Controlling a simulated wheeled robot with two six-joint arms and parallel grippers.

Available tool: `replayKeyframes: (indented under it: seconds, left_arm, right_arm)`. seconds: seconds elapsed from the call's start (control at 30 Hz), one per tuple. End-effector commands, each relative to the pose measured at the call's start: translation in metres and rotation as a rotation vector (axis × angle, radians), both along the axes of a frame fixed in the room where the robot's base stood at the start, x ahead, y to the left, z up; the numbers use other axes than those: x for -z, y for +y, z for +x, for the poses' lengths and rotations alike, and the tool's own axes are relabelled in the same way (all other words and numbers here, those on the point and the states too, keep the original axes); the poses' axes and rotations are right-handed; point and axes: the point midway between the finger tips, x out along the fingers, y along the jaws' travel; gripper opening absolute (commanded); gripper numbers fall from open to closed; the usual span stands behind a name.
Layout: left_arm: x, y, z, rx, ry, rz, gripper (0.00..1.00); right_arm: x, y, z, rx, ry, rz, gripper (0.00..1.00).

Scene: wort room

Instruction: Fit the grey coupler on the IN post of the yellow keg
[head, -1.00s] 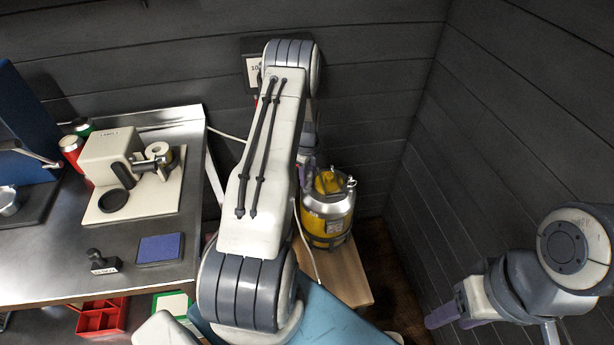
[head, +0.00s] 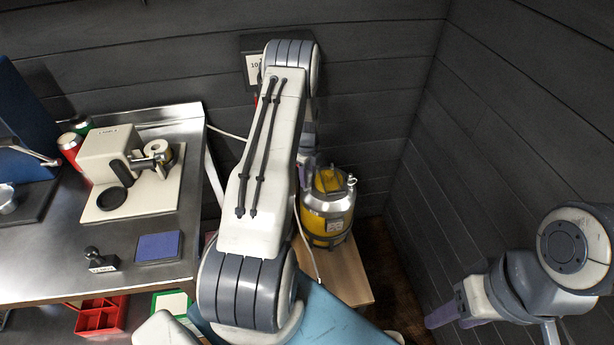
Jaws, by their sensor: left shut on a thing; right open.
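The yellow keg (head: 338,226) stands upright on a light wooden board, with a silver top and a yellow centre. My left arm crosses the middle of the view and hides the keg's left side. Part of my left gripper (head: 308,172) shows as a purplish finger beside the keg's top, at its left edge. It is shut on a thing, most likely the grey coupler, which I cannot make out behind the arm. The IN post cannot be told apart at this size. My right gripper (head: 445,314) is open and empty at lower right, well away from the keg.
The wooden board (head: 347,275) has bare room in front of the keg. A pale hose (head: 305,243) runs down beside the arm. Dark plank walls close in behind and to the right. A steel bench (head: 50,262) at left carries a machine (head: 112,153) and a blue pad (head: 158,246).

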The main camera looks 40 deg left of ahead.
Motion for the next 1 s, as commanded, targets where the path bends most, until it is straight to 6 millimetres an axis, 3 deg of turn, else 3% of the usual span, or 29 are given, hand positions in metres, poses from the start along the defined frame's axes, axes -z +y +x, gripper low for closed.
replayKeyframes:
  seconds: [0.4,0.43,0.5,0.67,0.77,1.0]
  left_arm:
    - [0.0007,0.0,0.0,0.0,0.0,0.0,0.0]
    - [0.0007,0.0,0.0,0.0,0.0,0.0,0.5]
    - [0.0007,0.0,0.0,0.0,0.0,0.0,0.77]
    - [0.0007,-0.0001,0.0001,0.0,0.0,0.0,0.78]
    - [0.0009,-0.0002,0.0001,0.0,0.0,0.0,1.0]
    - [0.0009,-0.0005,0.0009,0.001,-0.002,0.0,1.0]
  right_arm:
    - [0.0019,0.0,0.0,0.0,0.0,0.0,0.5]
    - [0.0019,0.0,0.0,0.0,0.0,0.0,0.5]
    - [0.0019,0.0,0.0,0.0,0.0,0.0,0.5]
    - [0.0019,0.0,0.0,0.0,0.0,0.0,0.5]
    - [0.0019,0.0,0.0,0.0,0.0,0.0,0.5]
    - [0.002,0.0,0.0,0.0,0.0,0.0,0.5]
